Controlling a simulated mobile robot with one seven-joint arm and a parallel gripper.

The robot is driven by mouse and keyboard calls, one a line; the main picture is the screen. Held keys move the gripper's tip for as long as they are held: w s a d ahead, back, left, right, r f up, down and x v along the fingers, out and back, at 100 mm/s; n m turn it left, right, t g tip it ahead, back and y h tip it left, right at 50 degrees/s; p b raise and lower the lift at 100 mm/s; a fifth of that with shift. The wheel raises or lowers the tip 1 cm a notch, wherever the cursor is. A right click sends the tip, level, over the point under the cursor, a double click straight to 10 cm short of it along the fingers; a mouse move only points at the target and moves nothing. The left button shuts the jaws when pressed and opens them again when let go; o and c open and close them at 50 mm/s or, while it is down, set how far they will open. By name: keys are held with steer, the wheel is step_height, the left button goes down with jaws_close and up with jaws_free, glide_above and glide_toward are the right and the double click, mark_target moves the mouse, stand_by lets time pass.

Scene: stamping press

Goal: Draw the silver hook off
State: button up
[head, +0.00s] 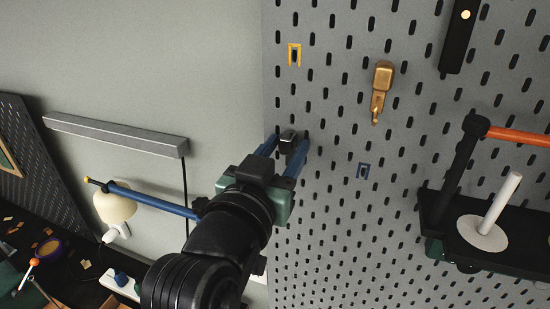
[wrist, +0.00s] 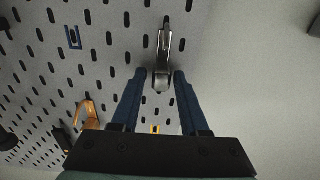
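The silver hook (head: 288,138) is on the grey pegboard near its left edge. In the wrist view the hook (wrist: 163,50) shows as a dark metallic piece running up from between the fingertips. My gripper (head: 290,142) reaches up to the board with its two blue fingers spread, one on each side of the hook. In the wrist view my gripper (wrist: 160,76) has a visible gap between each finger and the hook. The lower part of the hook is partly hidden by the fingers in the head view.
On the pegboard (head: 335,215) are a brass hook (head: 382,85), a yellow outline (head: 294,54) and a blue outline (head: 362,171). A dark shelf (head: 440,210) with a white peg stands out at the right. A grey wall bar (head: 115,134) and a lamp (head: 114,206) are at the left.

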steer(key=shift+a, duration=0.1)
jaws_close()
steer(key=shift+s, duration=0.1)
steer(key=shift+r, duration=0.45)
steer(key=shift+v, duration=1.05)
stand_by(0.6)
steer(key=shift+v, duration=1.7)
steer(key=shift+f, duration=0.1)
